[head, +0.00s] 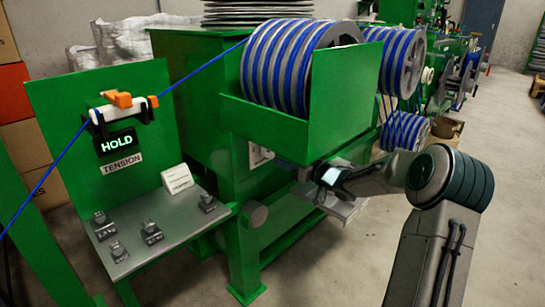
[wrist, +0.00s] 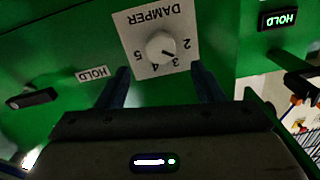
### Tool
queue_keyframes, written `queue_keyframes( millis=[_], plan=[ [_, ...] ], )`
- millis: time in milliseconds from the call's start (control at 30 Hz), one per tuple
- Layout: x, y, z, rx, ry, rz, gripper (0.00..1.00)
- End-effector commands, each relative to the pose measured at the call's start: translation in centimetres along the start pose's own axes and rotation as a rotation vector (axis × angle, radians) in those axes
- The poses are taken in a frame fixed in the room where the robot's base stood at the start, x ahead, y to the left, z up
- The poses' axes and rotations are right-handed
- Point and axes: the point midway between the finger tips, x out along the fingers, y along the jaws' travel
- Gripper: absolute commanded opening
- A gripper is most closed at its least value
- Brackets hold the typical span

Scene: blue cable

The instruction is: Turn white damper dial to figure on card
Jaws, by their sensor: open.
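The white damper dial (wrist: 161,46) sits on a white plate (wrist: 130,27) marked DAMPER, upside down in the wrist view. Figures 2, 3, 4 and 5 show around it. A dark mark on the dial points near 3. My gripper (wrist: 160,69) is open, its dark fingers spread to either side below the dial, not gripping it. In the head view my gripper (head: 322,176) is beside the green machine, and the dial itself is not clear. A small white card (head: 177,179) stands on the grey shelf; its print is too small to read.
A lit HOLD display (head: 118,143) hangs above a TENSION label on the green panel. Several small weights (head: 151,233) stand on the shelf (head: 135,257). Open floor lies at right.

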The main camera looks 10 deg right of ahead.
Motion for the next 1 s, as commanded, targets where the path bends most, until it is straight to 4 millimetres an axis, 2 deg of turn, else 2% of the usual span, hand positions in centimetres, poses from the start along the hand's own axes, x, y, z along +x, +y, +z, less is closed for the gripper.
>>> queue_keyframes(
  millis=[100,300,500,767,900,933,1000],
  plan=[
    [2.7,-0.1,0.3,0.000,0.002,-0.004,0.61],
    [5.7,-0.2,0.2,0.000,0.001,-0.005,0.61],
    [6.9,-0.3,0.0,0.000,0.001,-0.004,0.61],
    [7.0,-0.3,0.0,0.000,0.000,-0.004,0.61],
    [7.0,-0.3,0.0,0.000,0.000,-0.005,0.22],
    [7.0,-0.3,0.0,0.000,0.000,-0.005,0.16],
    [7.0,-0.3,0.0,0.000,0.000,-0.005,0.16]
  ],
)
